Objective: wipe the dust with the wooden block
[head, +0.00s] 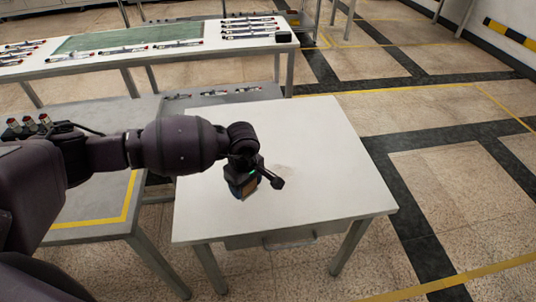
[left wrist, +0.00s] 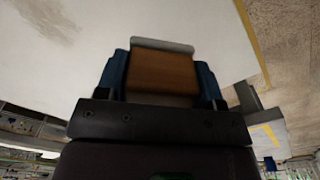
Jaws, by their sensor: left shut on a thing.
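The wooden block (left wrist: 162,72) is brown with a pale strip along its far edge. My left gripper (left wrist: 161,80) is shut on it, with a blue finger on either side. In the head view the left gripper (head: 243,188) is over the middle of the white table (head: 325,200), and a small brown part of the block (head: 248,189) shows. I cannot tell whether the block touches the tabletop. The dust (head: 284,172) is a faint smudge just right of the gripper. It shows as a grey patch at the upper left in the left wrist view (left wrist: 50,18). My right gripper is not in view.
The white table has a drawer (head: 290,240) at its front, and its top is otherwise clear. A grey table (head: 95,205) with yellow tape stands to the left. A long bench (head: 100,67) behind carries a green mat (head: 130,37) and several slim parts.

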